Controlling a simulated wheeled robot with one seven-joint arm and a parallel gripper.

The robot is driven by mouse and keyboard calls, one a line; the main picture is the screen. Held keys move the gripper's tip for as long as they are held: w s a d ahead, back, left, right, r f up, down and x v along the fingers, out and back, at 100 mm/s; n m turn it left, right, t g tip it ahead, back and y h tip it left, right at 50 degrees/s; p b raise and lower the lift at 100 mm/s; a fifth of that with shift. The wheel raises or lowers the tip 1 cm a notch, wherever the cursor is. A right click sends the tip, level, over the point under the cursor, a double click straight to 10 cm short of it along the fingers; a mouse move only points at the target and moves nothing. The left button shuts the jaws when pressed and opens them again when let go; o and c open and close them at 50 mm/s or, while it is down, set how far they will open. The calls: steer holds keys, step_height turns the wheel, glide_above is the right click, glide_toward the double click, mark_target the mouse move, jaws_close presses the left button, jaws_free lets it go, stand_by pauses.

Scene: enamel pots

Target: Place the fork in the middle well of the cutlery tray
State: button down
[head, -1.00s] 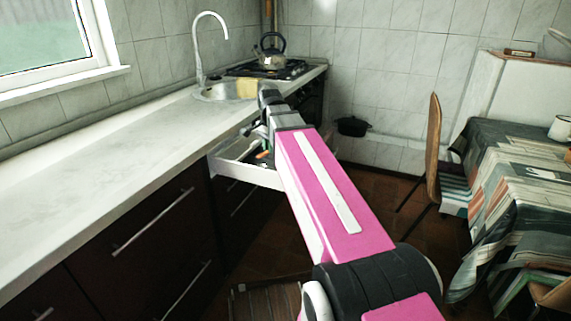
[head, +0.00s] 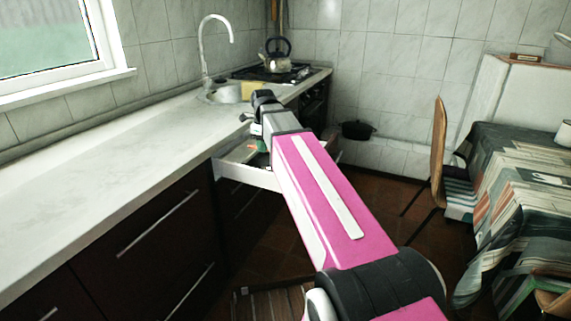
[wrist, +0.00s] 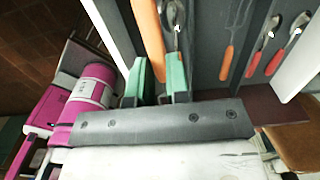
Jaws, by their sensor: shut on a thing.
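In the wrist view, my gripper (wrist: 157,82) has green fingertips closed on an orange handle (wrist: 149,30), which I take to be the fork's. Its head is cut off by the top edge, so its shape cannot be confirmed. The grey cutlery tray (wrist: 208,50) lies beyond the fingertips, with long wells parted by dark dividers. Another fork (wrist: 228,50) with an orange handle lies in the well right of the fingers. A metal spoon (wrist: 174,15) shows behind the right finger. In the head view, my arm hides the gripper's tips and much of the tray.
The tray is in an open drawer (head: 245,174) with pale walls, below the worktop (head: 100,165). The sink (head: 225,95) and stove (head: 272,72) are behind. A chair (head: 439,140) stands to the right.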

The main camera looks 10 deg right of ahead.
steer(key=w+d+f, duration=0.1)
steer(key=d+f, duration=0.1)
steer(key=w+d+f, duration=0.2)
steer(key=d, duration=0.1)
steer(key=w+d+f, duration=0.2)
steer(key=d, duration=0.1)
steer(key=shift+w+d, duration=0.2)
steer(key=shift+d, duration=0.05)
steer(key=shift+f, duration=2.05)
steer(key=c, duration=1.1)
jaws_free()
steer(key=shift+r, duration=0.15)
step_height(320, 180, up, 12)
steer(key=shift+d, duration=0.15)
steer(key=shift+s, duration=0.1)
